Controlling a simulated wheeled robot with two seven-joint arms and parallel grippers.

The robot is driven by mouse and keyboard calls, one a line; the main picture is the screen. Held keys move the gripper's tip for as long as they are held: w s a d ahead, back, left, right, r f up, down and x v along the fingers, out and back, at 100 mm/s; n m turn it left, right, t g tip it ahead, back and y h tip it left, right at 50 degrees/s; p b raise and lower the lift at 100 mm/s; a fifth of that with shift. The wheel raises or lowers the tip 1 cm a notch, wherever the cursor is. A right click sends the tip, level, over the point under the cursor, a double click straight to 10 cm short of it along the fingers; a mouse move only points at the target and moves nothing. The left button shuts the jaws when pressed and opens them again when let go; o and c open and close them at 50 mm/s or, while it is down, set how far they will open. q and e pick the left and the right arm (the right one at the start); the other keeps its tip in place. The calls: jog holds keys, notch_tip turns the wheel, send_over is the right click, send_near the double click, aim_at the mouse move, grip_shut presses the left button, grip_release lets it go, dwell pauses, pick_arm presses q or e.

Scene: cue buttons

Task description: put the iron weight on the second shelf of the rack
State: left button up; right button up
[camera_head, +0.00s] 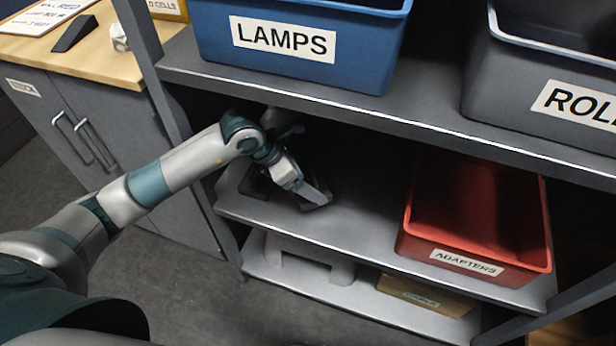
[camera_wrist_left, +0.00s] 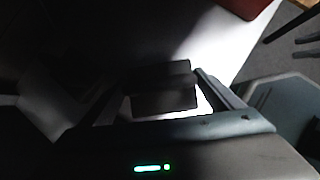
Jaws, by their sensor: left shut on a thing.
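My left gripper (camera_head: 304,193) reaches into the rack, over the left part of the middle of the three shelves in view (camera_head: 345,228). It is shut on a dark block, which I take as the iron weight (camera_wrist_left: 165,98). In the left wrist view the block sits between the two fingers, with bright shelf surface behind it. In the head view the gripper and shadow mostly hide the weight, and I cannot tell whether it touches the shelf. My right gripper is not in view.
A red ADAPTERS bin (camera_head: 470,258) stands on the right of the middle shelf. Above are a blue LAMPS bin (camera_head: 215,40) and a grey bin (camera_head: 500,85). The lowest shelf holds a cardboard box (camera_head: 425,297). A rack post (camera_head: 160,90) stands close to my left arm.

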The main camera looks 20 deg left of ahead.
pick_arm(q)
jog(key=shift+w+f, duration=0.1)
jog(key=shift+f, duration=1.65)
jog(key=o, duration=2)
jog(key=shift+f, duration=0.2)
jog(key=shift+v, duration=3.85)
jog(key=shift+d, duration=0.1)
